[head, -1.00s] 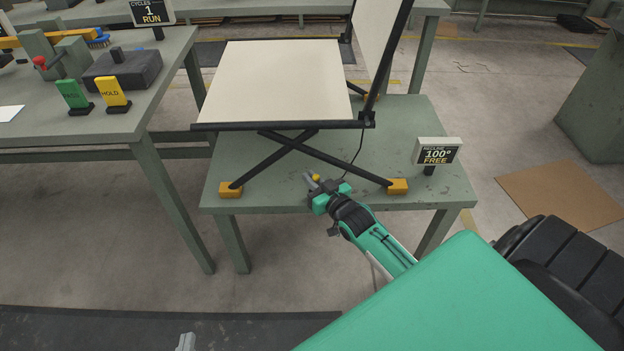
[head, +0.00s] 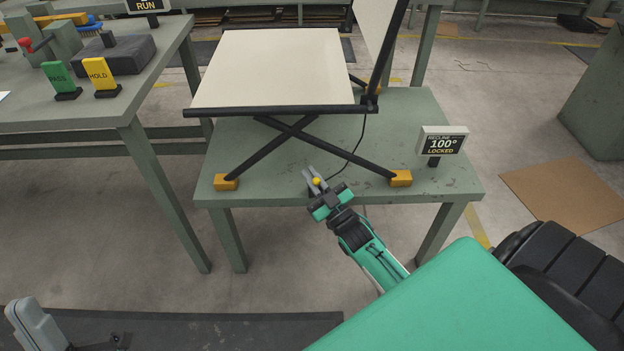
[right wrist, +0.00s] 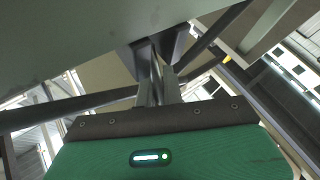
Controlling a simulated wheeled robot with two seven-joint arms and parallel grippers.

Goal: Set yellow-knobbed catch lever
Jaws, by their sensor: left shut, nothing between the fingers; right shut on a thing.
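The yellow knob (head: 317,181) of the catch lever shows at the front edge of the table, below the lounger's crossed legs. My right gripper (head: 313,178) reaches it from the lower right, with its grey fingers at the knob and shut on the lever. The right wrist view shows the fingers (right wrist: 157,82) close together under the table; the knob is not visible there. The folding lounger (head: 275,70) stands with its cream seat flat and its back raised. Its sign (head: 442,145) reads 100° LOCKED.
The lounger stands on a green table (head: 375,130) with yellow foot blocks (head: 227,182). A second bench (head: 60,120) at left holds a green PASS tab (head: 60,78), a yellow HOLD tab (head: 101,75) and a dark block (head: 118,55). A thin cable hangs from the lounger.

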